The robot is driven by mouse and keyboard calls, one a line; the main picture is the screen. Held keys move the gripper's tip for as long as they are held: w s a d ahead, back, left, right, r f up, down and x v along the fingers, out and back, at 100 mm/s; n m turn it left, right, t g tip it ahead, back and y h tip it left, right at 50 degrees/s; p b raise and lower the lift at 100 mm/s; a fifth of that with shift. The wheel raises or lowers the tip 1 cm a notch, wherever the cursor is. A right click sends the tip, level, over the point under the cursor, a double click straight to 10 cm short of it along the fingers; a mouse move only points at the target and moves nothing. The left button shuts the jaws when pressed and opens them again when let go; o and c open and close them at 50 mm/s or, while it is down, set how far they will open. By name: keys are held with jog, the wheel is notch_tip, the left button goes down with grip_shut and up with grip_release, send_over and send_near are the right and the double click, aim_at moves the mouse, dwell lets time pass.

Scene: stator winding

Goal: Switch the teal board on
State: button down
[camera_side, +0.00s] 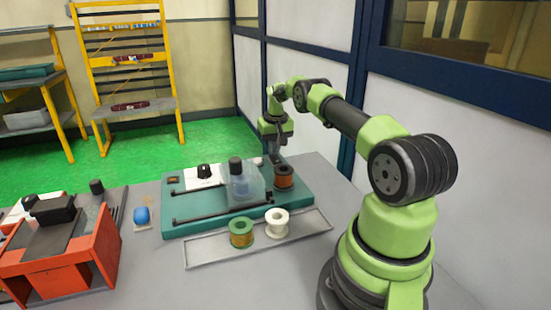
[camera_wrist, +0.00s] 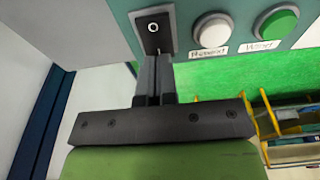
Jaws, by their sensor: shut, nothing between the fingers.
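The teal board (camera_side: 180,228) lies on the grey table in the side view. It also fills the top of the wrist view (camera_wrist: 120,8). In the wrist view a black switch (camera_wrist: 153,30) with a white ring mark sits in a pale frame on the board. My gripper (camera_wrist: 155,58) is shut and empty, its fingertips at the near edge of the switch; I cannot tell whether they touch it. In the side view my gripper (camera_side: 277,157) points down at the board's back right, behind a copper spool (camera_side: 284,177). The switch is hidden there.
Beside the switch are a white button (camera_wrist: 212,33) and a green button (camera_wrist: 277,23). A clear cover (camera_side: 243,183) and a black knob (camera_side: 204,171) stand on the board. A tray (camera_side: 205,256) with green and white spools lies in front. An orange-red stand (camera_side: 95,245) is left.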

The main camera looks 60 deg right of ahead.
jog(key=shift+r, duration=2.95)
jog(key=shift+a+r, duration=0.1)
jog(key=shift+r, duration=0.05)
jog(key=w+a+r+n+t, duration=0.1)
jog(key=w+a+r, duration=0.3)
jog(key=a+r, duration=0.55)
jog(key=s+a+r+n+t, duration=0.1)
jog(key=s+a+r, duration=0.1)
jog(key=a+r, duration=0.4)
jog(key=s+a+r+n+t, duration=0.1)
jog(key=s+a+r, duration=0.2)
jog(key=a+r, duration=0.35)
jog(key=s+a+f+n+t+y, duration=0.2)
jog(key=s+a+t+y, duration=0.1)
jog(key=s+a, duration=1.2)
jog(key=s, duration=0.3)
jog(key=shift+s+f, duration=0.2)
